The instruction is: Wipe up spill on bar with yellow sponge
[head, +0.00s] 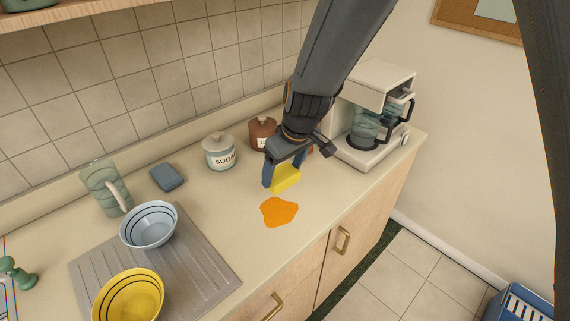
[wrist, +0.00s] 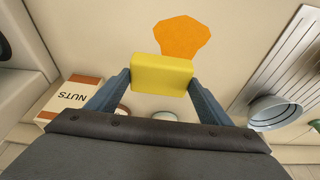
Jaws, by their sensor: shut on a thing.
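The yellow sponge (head: 286,178) is held between the fingers of my gripper (head: 283,172), just behind the spill in the head view. In the wrist view the sponge (wrist: 161,74) sits between both fingertips of my gripper (wrist: 160,80), which is shut on it. An orange spill (head: 279,212) lies on the cream bar top (head: 215,215). In the wrist view the spill (wrist: 182,38) is beyond the sponge, whose edge overlaps its near side in the picture. I cannot tell whether the sponge touches the bar.
A coffee machine (head: 372,115) stands right of my arm. Behind are a sugar jar (head: 220,152), a brown canister (head: 262,131) and, in the wrist view, a nuts box (wrist: 70,98). Left are a blue-grey sponge (head: 166,178), pitcher (head: 104,185), pale bowl (head: 149,226), yellow bowl (head: 130,299) and drainboard (head: 205,270).

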